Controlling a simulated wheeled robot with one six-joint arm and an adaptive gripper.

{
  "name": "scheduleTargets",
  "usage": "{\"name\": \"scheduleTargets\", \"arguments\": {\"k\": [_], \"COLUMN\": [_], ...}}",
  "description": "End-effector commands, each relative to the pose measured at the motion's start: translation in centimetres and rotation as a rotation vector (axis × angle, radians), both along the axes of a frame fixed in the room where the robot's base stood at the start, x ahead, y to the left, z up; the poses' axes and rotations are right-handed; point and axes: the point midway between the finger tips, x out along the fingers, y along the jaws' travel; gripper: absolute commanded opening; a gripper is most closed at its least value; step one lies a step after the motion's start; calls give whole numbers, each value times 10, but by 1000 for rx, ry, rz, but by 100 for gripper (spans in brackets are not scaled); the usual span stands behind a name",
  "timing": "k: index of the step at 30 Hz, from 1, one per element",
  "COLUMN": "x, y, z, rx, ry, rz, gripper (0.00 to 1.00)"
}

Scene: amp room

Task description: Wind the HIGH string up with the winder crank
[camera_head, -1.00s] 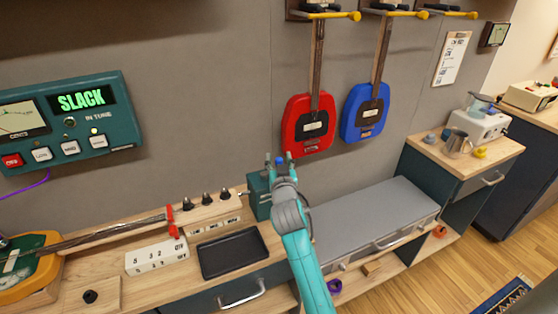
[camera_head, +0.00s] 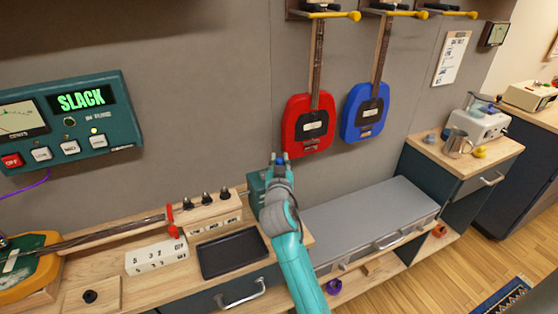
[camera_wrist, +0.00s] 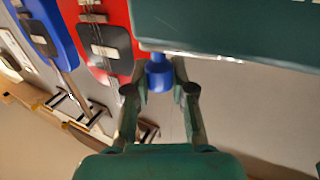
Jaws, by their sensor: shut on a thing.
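My gripper (camera_head: 279,160) is up at the back edge of the bench, at the teal winder box (camera_head: 256,188). In the wrist view its fingers (camera_wrist: 159,82) are shut on a small blue crank knob (camera_wrist: 158,74), just by the edge of a dark teal body. The rest of the crank is hidden. The tuner (camera_head: 70,125) on the wall reads SLACK in green, and a small yellow light shows above its rightmost button. An orange and green guitar (camera_head: 25,268) lies at the far left, its neck pointing to a wooden block with several dark pegs (camera_head: 207,197).
A black tray (camera_head: 233,255) and a white numbered block (camera_head: 156,257) lie on the bench. A red guitar (camera_head: 307,130) and a blue guitar (camera_head: 364,115) hang behind my gripper. A grey case (camera_head: 365,220) stands to the right.

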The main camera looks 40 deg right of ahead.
Motion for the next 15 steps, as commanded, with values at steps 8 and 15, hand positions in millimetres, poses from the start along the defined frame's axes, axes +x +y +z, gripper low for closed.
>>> {"name": "scheduleTargets", "arguments": {"k": [8, 15], "x": [-6, -13], "y": [6, 13], "z": [0, 1], "rx": [-1, -1], "ry": [0, -1], "rz": [-173, -379], "gripper": [0, 0]}}
